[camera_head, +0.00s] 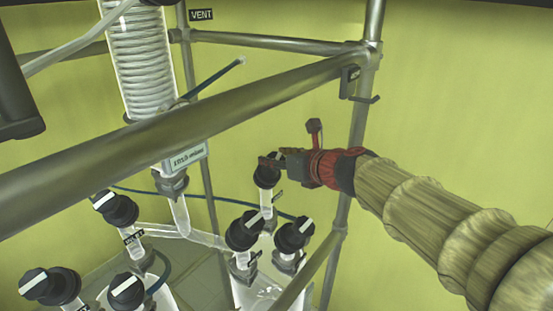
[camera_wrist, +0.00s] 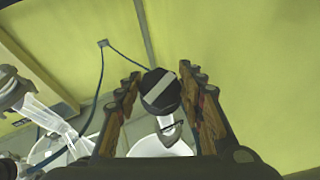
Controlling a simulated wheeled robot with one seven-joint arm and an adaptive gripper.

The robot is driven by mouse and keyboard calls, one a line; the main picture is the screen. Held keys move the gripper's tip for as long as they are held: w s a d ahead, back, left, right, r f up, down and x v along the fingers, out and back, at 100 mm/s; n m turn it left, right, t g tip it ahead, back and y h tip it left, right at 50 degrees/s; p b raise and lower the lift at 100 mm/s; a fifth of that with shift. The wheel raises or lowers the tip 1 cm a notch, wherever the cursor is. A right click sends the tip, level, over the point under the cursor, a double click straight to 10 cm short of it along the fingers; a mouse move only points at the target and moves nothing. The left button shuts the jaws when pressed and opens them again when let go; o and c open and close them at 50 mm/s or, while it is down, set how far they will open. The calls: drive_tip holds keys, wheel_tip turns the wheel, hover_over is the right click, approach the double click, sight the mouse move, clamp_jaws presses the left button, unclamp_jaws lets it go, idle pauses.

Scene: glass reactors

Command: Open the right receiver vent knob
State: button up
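A black vent knob (camera_head: 266,175) with a pale bar across its top stands on a glass neck at the right receiver. My gripper (camera_head: 272,160) is at this knob, reaching in from the right, and partly covers its top. In the wrist view the knob (camera_wrist: 160,92) lies between the two fingers of my gripper (camera_wrist: 162,82), with a visible gap on each side. The fingers are open and do not appear to touch it. The pale bar runs diagonally there. The small label beside the knob is too small to read.
Two more black knobs (camera_head: 244,231) (camera_head: 294,235) stand just below on the right receiver. Several others are at the lower left. A thick metal rail (camera_head: 170,135) crosses in front, and an upright post (camera_head: 357,120) stands close behind my gripper. A glass condenser (camera_head: 143,65) hangs upper left.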

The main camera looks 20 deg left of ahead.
drive_tip(key=c, duration=0.6)
drive_tip(key=shift+c, duration=0.3)
drive_tip(key=shift+n+b, duration=0.3)
drive_tip(key=shift+f+n+g+y+b, duration=0.1)
drive_tip(key=shift+n+g+y+b, duration=0.2)
drive_tip(key=shift+n+g+b, duration=0.15)
drive_tip(key=n+g+y, duration=0.1)
drive_tip(key=n, duration=0.2)
drive_tip(key=shift+w+g+b, duration=0.1)
drive_tip(key=shift+g+b, duration=0.25)
drive_tip(key=shift+b, duration=0.05)
drive_tip(key=n+g+p, duration=0.1)
drive_tip(key=n+g, duration=0.2)
drive_tip(key=n, duration=0.1)
drive_tip(key=shift+n+y, duration=0.35)
drive_tip(key=shift+y, duration=0.05)
drive_tip(key=shift+n+g+p, duration=0.6)
drive_tip(key=shift+n, duration=0.3)
drive_tip(key=shift+s, duration=0.2)
